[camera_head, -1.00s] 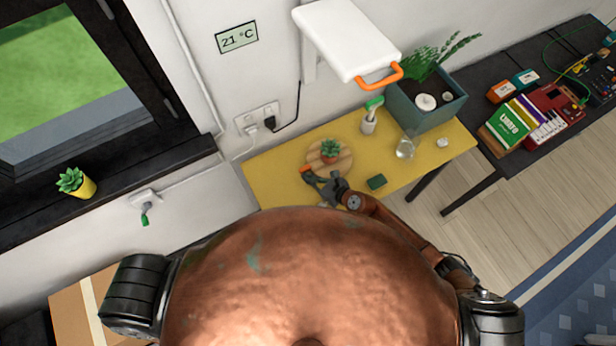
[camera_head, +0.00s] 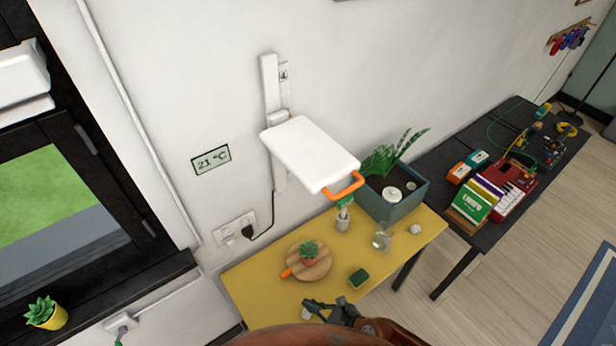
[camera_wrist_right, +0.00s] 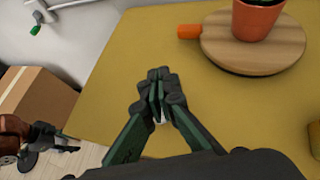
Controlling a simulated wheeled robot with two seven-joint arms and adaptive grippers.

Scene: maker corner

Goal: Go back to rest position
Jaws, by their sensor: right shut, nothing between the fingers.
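My right gripper (camera_head: 330,308) is low in the head view, over the front edge of the yellow table (camera_head: 262,286). Its fingers are closed together with nothing between them, as the right wrist view (camera_wrist_right: 158,82) also shows. It is apart from the round wooden board (camera_head: 322,270) with the orange handle, which lies farther back and bears a small potted succulent (camera_head: 309,257). A copper-coloured part that looks like my left arm, with its gripper (camera_wrist_right: 66,143), shows small at the lower left of the wrist view; its jaws are too small to read.
A green sponge-like block (camera_head: 359,278), a glass flask (camera_head: 381,240) and a teal planter (camera_head: 412,200) stand on the table. A white wall-mounted unit (camera_head: 308,152) with an orange handle overhangs its back. A cardboard box (camera_wrist_right: 38,98) stands left of the table.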

